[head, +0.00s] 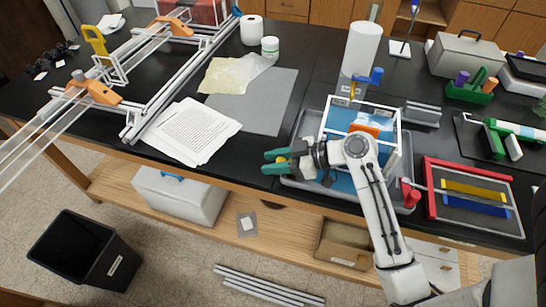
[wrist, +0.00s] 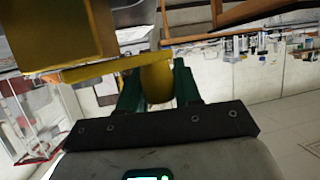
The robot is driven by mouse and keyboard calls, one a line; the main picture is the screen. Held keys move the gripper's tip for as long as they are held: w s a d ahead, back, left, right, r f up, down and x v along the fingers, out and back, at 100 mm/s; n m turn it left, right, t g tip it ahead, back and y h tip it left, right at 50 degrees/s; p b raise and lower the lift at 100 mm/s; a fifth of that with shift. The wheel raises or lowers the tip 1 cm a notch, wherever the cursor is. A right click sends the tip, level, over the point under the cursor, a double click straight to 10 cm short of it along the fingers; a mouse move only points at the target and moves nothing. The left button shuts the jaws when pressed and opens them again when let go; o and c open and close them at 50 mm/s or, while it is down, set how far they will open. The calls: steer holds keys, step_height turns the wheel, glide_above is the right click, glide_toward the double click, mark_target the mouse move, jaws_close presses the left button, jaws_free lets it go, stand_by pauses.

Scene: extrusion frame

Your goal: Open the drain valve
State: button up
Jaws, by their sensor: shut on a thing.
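In the wrist view my gripper (wrist: 157,85) is shut on a yellow rounded part (wrist: 157,82). That part joins a flat yellow bar (wrist: 90,70) and a larger yellow block (wrist: 55,30), which look like a valve handle and body. In the head view only a small bit of yellow (head: 283,158) shows between the fingers. Whether the valve is open cannot be told.
A clear tank with white edges and blue contents (head: 340,120) stands in the tray behind my gripper. A tall white cylinder (head: 362,48) with a blue tap (head: 375,75) is behind it. Papers (head: 190,132) lie to the left. A red-framed tray (head: 430,190) is to the right.

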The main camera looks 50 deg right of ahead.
steer(key=shift+s+n+g+y, duration=0.2)
steer(key=shift+n+g+y, duration=0.1)
steer(key=shift+n, duration=0.1)
steer(key=shift+s+a, duration=0.1)
steer(key=o, duration=1)
steer(key=shift+c, duration=0.2)
steer(key=shift+r, duration=0.1)
